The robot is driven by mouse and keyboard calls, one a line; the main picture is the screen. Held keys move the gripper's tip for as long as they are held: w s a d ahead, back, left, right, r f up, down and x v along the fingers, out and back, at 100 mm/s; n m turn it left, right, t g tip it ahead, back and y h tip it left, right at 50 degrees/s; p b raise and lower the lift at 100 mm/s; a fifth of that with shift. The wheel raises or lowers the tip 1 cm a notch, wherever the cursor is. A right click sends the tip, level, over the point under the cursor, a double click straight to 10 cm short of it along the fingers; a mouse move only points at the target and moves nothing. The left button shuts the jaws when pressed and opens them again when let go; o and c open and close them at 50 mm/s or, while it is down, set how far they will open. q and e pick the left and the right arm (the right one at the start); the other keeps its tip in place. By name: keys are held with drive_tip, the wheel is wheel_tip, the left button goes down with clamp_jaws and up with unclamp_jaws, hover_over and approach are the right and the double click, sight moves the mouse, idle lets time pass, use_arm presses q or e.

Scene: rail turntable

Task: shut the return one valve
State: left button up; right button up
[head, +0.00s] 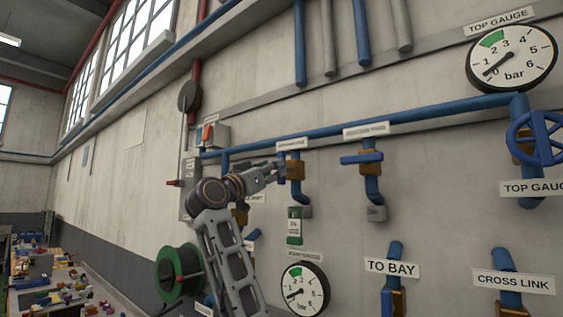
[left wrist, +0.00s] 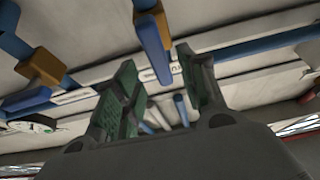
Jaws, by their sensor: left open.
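A valve with a brass body (head: 296,170) and a blue lever handle (head: 282,168) sits on a drop pipe below the blue header pipe. The small label (head: 292,143) above it is too blurred to read, so I cannot confirm it is return one. My left gripper (head: 274,172) is at this handle, fingers open. In the left wrist view, the blue handle (left wrist: 152,48) shows between and beyond the two open green-padded fingers (left wrist: 157,62). I cannot tell whether either finger touches it. The handle's exact angle is partly hidden by the gripper. My right gripper is not in view.
A similar valve with a crosswise blue handle (head: 361,157) is to the right. A blue handwheel (head: 535,139), the top gauge (head: 511,57) and a lower gauge (head: 303,289) are on the wall. A green hose reel (head: 178,273) and cluttered bench (head: 45,283) are at left.

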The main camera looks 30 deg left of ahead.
use_arm(q)
drive_tip(key=shift+p+x, duration=1.05)
drive_tip(key=shift+x, duration=1.75)
clamp_jaws()
